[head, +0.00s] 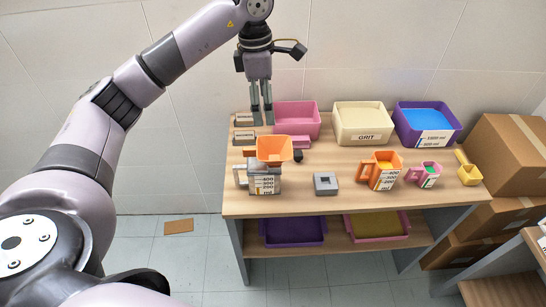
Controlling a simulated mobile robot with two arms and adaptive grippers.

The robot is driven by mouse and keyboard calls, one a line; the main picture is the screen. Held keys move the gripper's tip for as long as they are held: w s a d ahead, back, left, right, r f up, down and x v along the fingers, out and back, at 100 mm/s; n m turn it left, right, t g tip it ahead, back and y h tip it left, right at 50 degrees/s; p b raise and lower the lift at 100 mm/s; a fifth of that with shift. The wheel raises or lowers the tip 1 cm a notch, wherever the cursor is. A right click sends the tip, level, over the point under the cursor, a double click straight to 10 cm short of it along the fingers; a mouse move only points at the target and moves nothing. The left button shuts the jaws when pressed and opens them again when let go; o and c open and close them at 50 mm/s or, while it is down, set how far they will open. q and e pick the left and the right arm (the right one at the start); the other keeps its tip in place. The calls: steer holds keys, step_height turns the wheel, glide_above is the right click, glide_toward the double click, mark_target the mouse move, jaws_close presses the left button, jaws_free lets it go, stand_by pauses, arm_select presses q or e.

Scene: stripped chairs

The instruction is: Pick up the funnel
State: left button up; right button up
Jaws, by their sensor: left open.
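An orange funnel (274,148) with a wide square mouth sits on top of a grey measuring jug (264,183) at the left of the table. The lower part of the funnel is hidden in or behind the jug. My left gripper (262,118) hangs with its fingers pointing down, above the funnel in the picture and apart from it. Its fingers are a little apart with nothing between them. My right gripper is out of view.
The wooden table (340,203) carries a pink bin (297,116), a cream bin (362,120) labelled GRIT and a purple bin (425,122) along the back. An orange jug (382,170), a pink jug (425,175), a yellow scoop (469,174) and a grey block (326,183) stand in front. Cardboard boxes (503,160) stand right.

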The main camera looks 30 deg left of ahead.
arm_select(q)
steer(key=a, duration=0.2)
steer(key=y+p, duration=0.1)
steer(key=p, duration=0.2)
glide_toward(254, 148)
steer(key=f, duration=0.5)
steer(key=shift+w+d+f, duration=0.1)
steer(key=shift+w+f, duration=0.25)
steer(key=shift+w, duration=0.05)
steer(key=shift+s+f+p, duration=0.1)
steer(key=shift+f+p, duration=0.15)
steer(key=shift+p, duration=0.15)
steer(key=f, duration=0.1)
steer(key=f+p, duration=0.2)
steer(key=shift+s+f, duration=0.25)
steer(key=shift+s, duration=0.05)
steer(key=shift+w+f, duration=0.1)
steer(key=shift+f, duration=0.55)
steer(key=shift+c, duration=0.5)
steer(key=c, duration=0.7)
